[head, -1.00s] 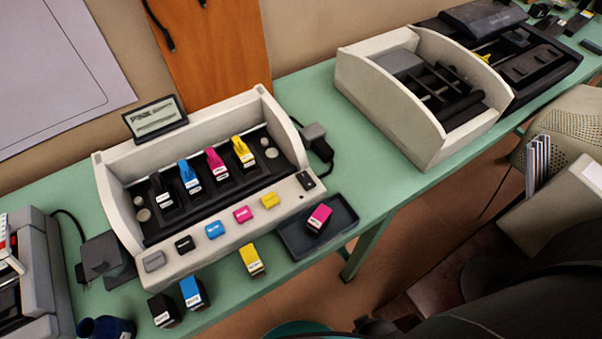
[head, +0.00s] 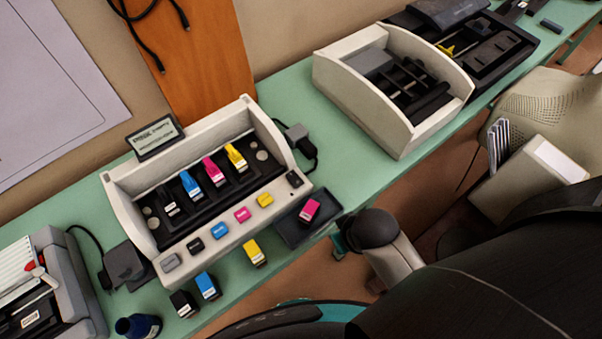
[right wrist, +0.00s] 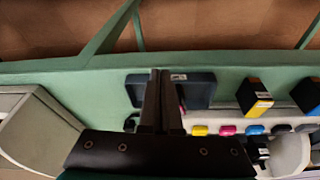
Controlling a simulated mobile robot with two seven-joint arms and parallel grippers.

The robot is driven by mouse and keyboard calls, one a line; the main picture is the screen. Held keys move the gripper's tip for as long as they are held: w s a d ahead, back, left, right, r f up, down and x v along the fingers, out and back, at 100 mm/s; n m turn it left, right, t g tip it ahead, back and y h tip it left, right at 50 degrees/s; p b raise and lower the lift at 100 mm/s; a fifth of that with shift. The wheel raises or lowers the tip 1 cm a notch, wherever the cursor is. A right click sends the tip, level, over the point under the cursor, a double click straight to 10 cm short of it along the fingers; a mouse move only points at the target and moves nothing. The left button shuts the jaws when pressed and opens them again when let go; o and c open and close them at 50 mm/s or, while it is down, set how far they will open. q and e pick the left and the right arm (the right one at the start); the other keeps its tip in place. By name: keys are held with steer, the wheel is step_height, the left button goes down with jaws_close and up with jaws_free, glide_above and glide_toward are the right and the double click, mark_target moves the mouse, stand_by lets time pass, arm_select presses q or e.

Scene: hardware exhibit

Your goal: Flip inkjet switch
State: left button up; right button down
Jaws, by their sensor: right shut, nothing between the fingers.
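The open inkjet printer (head: 205,190) stands on the green bench, its colored cartridges seated in a row. A small black switch (head: 294,179) sits at the right end of its front panel, past the yellow button. Part of my right arm (head: 372,229) shows at the bench's front edge, right of the dark tray; its fingers cannot be made out in the head view. In the right wrist view my right gripper (right wrist: 160,72) is shut and empty, its fingers crossing in front of the tray. The switch cannot be made out there. My left gripper is not in view.
The dark tray (head: 292,237) holds a magenta cartridge (head: 310,210). Yellow (head: 254,252), cyan (head: 207,286) and black (head: 184,303) cartridges stand before the printer. A power adapter (head: 297,136) is behind its right end.

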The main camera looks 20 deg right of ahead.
arm_select(q)
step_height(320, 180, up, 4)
steer(key=p, duration=0.3)
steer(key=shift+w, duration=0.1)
arm_select(e)
steer(key=w+a+r+n+t+y, duration=0.1)
steer(key=w+a+r+t+y, duration=0.1)
steer(key=w+r+t, duration=0.3)
steer(key=w+r, duration=0.3)
steer(key=r, duration=0.3)
steer(key=shift+w+r+n+y, duration=0.2)
steer(key=shift+r+n+y, duration=0.1)
steer(key=shift+r+n, duration=0.1)
steer(key=b, duration=0.1)
glide_above(294, 179)
steer(key=s+d, duration=0.1)
steer(key=s, duration=0.2)
step_height(294, 179, down, 7)
steer(key=shift+s+r, duration=0.1)
steer(key=f+b, duration=0.1)
steer(key=f, duration=0.2)
steer(key=shift+w+f, duration=0.1)
steer(key=shift+w, duration=0.1)
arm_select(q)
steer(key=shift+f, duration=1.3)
arm_select(e)
steer(key=shift+f, duration=0.55)
